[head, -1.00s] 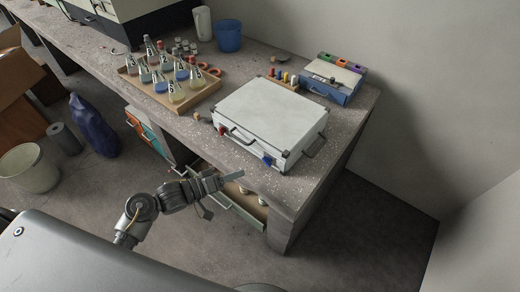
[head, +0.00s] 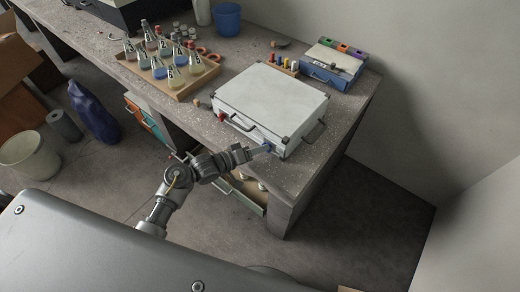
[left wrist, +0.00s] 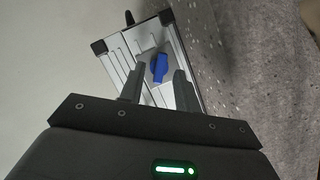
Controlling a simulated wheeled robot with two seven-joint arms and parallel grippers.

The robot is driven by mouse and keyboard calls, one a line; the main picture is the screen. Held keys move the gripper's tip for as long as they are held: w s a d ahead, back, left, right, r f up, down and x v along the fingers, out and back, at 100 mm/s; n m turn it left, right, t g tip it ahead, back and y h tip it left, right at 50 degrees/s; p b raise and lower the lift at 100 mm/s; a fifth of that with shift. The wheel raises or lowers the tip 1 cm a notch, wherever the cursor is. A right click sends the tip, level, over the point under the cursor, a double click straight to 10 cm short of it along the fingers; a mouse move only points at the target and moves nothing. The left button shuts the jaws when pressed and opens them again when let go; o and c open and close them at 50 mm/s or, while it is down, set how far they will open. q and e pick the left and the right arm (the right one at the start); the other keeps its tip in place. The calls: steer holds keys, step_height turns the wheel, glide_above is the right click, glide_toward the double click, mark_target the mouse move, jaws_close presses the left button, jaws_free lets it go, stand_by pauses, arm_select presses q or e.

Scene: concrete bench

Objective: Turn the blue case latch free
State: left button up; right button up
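The silver-white case (head: 268,100) lies closed on the bench, with a carry handle on its front. Its blue latch (head: 267,147) is at the right end of the front face, partly hidden by my gripper in the head view. The red latch (head: 221,116) is at the left end. My left gripper (head: 259,151) is at the blue latch. In the left wrist view the blue latch (left wrist: 159,67) shows just beyond and between the two open fingertips (left wrist: 157,80), slightly tilted on its grey plate; contact cannot be made out. My right gripper is not in view.
A wooden tray (head: 176,92) of labelled flasks stands left of the case. A blue box (head: 330,73) with coloured slots stands behind it. An open drawer (head: 243,196) is below the bench edge, under my left arm. The floor at right is clear.

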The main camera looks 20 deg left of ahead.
arm_select(q)
steer(key=shift+w+d+f, duration=0.1)
steer(key=shift+w+d, duration=0.15)
jaws_close()
